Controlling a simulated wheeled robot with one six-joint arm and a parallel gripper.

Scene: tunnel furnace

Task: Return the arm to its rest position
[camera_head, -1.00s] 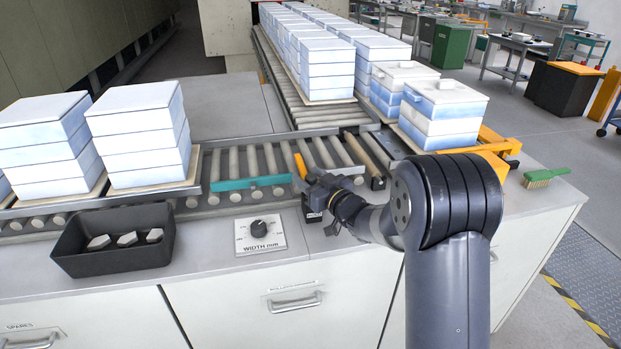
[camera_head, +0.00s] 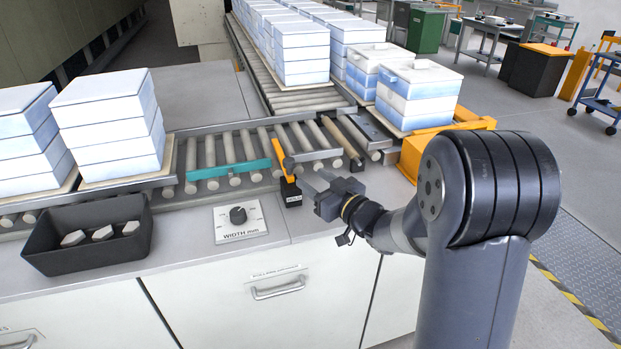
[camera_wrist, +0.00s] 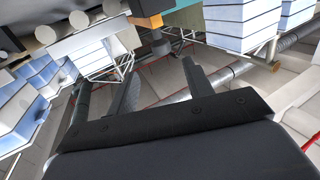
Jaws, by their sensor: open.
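My gripper (camera_head: 308,184) is in the head view above the front right part of the counter, just right of an orange lever (camera_head: 281,158) with a black base block (camera_head: 290,190). In the wrist view, the two fingers of my gripper (camera_wrist: 163,80) stand well apart with nothing between them. An orange and black part (camera_wrist: 148,25) shows beyond the fingers there, apart from them. My arm runs from the gripper to the right and down.
A roller conveyor (camera_head: 208,155) with a teal bar (camera_head: 228,169) crosses behind the gripper. Stacked blue-white boxes (camera_head: 110,125) stand left; more (camera_head: 418,90) stand right. A black tray (camera_head: 48,248) holds grey pieces. A WIDTH dial (camera_head: 238,216) lies on the counter.

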